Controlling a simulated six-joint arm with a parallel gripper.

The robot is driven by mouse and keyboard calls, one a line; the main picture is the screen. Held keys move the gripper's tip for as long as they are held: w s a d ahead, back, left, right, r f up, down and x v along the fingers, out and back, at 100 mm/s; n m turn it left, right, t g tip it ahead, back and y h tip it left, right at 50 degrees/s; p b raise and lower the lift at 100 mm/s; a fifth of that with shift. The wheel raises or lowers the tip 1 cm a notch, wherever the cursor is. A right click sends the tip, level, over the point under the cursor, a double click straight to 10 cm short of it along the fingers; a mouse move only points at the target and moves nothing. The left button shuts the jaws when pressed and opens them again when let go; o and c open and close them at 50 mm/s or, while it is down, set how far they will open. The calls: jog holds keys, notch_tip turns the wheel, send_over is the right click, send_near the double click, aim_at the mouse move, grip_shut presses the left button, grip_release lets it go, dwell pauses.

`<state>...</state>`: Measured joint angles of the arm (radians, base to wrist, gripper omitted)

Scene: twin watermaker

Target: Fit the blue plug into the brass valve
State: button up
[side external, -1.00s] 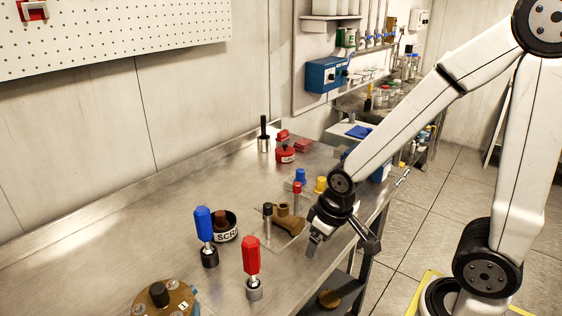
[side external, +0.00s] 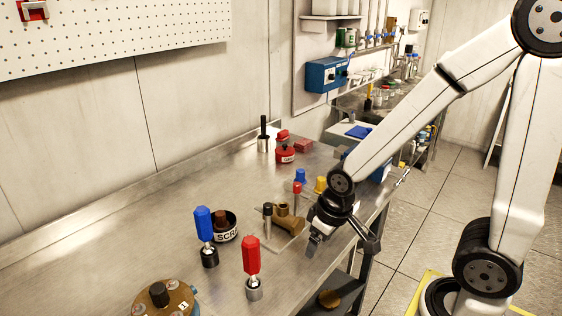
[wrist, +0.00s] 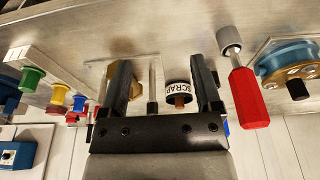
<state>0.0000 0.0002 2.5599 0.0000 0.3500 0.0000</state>
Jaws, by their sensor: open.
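The blue plug (side external: 300,176) stands upright towards the back of the bench, left of a yellow plug; it also shows at the left of the wrist view (wrist: 80,103). The brass valve (side external: 290,219) sits on a thin plate on the bench, nearer than the plugs; in the wrist view it (wrist: 136,90) is partly hidden behind my left finger. My gripper (side external: 315,241) is open and empty, to the right of the valve near the bench's front edge. Its two fingers (wrist: 159,66) stand wide apart in the wrist view, with nothing between them in grasp.
A blue-handled tool (side external: 205,226), a red-handled tool (side external: 251,256) and a SCRAP cup (side external: 227,232) stand left of the valve. A round flanged part (side external: 178,303) sits at front left.

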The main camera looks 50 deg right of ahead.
jog(key=shift+r, duration=0.2)
dwell(0.5)
jog(key=shift+w+v, duration=0.6)
jog(key=shift+v, duration=2.1)
jog(key=m+y, duration=0.3)
jog(key=m, duration=2.4)
send_over(301, 170)
jog(key=s+d, duration=0.2)
notch_tip(301, 170, down, 5)
jog(key=shift+w+a+f+t, duration=0.15)
jog(key=shift+w+a+f, duration=0.05)
jog(key=shift+f, duration=0.35)
jog(key=shift+w+a+f+t, duration=0.15)
jog(key=shift+w+a+f, duration=0.05)
jog(key=shift+f, duration=0.35)
jog(key=shift+f, duration=0.1)
